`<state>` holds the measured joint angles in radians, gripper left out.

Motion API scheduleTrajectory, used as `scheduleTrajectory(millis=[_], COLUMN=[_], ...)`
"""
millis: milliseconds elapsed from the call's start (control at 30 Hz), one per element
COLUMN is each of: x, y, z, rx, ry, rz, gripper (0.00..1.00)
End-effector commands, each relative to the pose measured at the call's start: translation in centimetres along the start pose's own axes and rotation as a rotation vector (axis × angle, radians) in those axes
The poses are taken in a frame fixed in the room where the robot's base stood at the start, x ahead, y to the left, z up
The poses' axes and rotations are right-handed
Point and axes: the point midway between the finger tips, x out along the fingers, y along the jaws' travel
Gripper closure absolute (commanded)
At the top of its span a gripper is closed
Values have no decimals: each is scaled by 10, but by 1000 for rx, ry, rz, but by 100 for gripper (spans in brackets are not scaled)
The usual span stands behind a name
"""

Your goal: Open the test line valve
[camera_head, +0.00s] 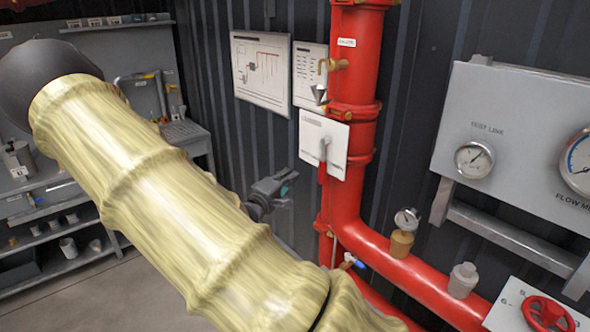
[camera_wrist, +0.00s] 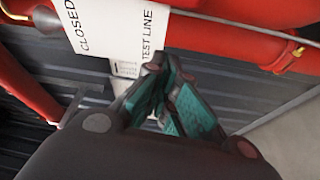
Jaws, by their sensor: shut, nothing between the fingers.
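In the head view, a white plate (camera_head: 312,140) is fixed on the front of the vertical red pipe, with a grey lever (camera_head: 324,149) on it and a red part just below. In the wrist view, the white plate (camera_wrist: 103,30) reads "CLOSED" and "TEST LINE". A grey bar-like part (camera_wrist: 69,104) shows left of my fingers; I cannot tell if it is the lever. My gripper (camera_head: 287,181) is dark with teal pads, left of and below the plate. In the wrist view, my gripper (camera_wrist: 166,62) is shut and empty, its tips near the plate's lower edge.
Red pipework (camera_head: 347,190) runs down and then right. A gauge (camera_head: 407,219) and a small blue-handled valve (camera_head: 355,261) sit near it. A grey panel (camera_head: 520,140) with gauges is at right, above a red handwheel (camera_head: 548,312). Shelves (camera_head: 62,225) stand at left.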

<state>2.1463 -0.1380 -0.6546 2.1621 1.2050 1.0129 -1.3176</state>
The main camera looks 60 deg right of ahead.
Motion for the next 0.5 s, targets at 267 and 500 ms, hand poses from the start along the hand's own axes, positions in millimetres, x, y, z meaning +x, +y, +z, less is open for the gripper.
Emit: scheduleTrajectory(millis=[267,500], x=[-44,-68], y=[-1,2], z=[0,0], rx=[1,1], ry=[1,-1], rz=[1,0], gripper=[100,100])
